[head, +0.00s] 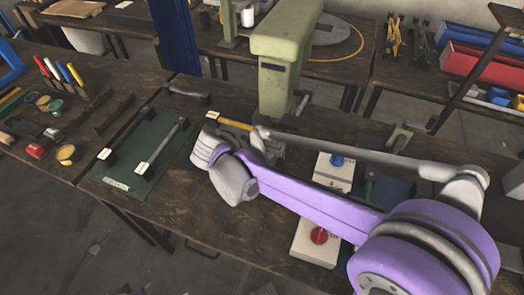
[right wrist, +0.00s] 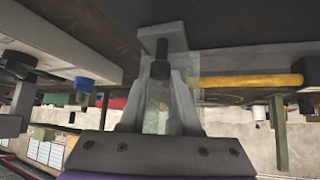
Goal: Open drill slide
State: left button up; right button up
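A pale green press with a large rounded head (head: 285,38) and an upright column (head: 277,92) stands on the dark wooden bench. My right gripper (head: 268,143), on the purple arm, is low at the press's foot; the arm hides part of it. In the right wrist view, my two grey fingers (right wrist: 159,90) stand either side of a dark knob or rod (right wrist: 161,58) below a grey plate. Whether they grip it is unclear. A yellow handle (head: 235,124) sticks out left of the press foot and also shows in the right wrist view (right wrist: 250,81). Which part is the drill slide is unclear. My left gripper is out of view.
Right of the press, a blue button box (head: 336,161) and a red button box (head: 318,238) sit near my arm. A green mat (head: 128,175) with two dark-ended bars lies left. Pens and small parts crowd the far left. Bare bench (head: 190,200) lies between mat and arm.

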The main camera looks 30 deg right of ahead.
grip_shut()
dwell(0.9)
jog(key=shift+s+a, duration=0.15)
jog(key=s+a, duration=0.2)
jog(key=s+a+p, duration=0.1)
jog(key=s+a, duration=0.1)
jog(key=a, duration=0.1)
jog(key=s+a, duration=0.2)
jog(key=shift+a+r, duration=0.15)
jog(key=shift+s+a+p, duration=0.45)
jog(key=shift+s+a, duration=0.5)
jog(key=shift+a, duration=0.1)
jog(key=shift+s+a, duration=0.15)
jog(key=shift+s, duration=0.05)
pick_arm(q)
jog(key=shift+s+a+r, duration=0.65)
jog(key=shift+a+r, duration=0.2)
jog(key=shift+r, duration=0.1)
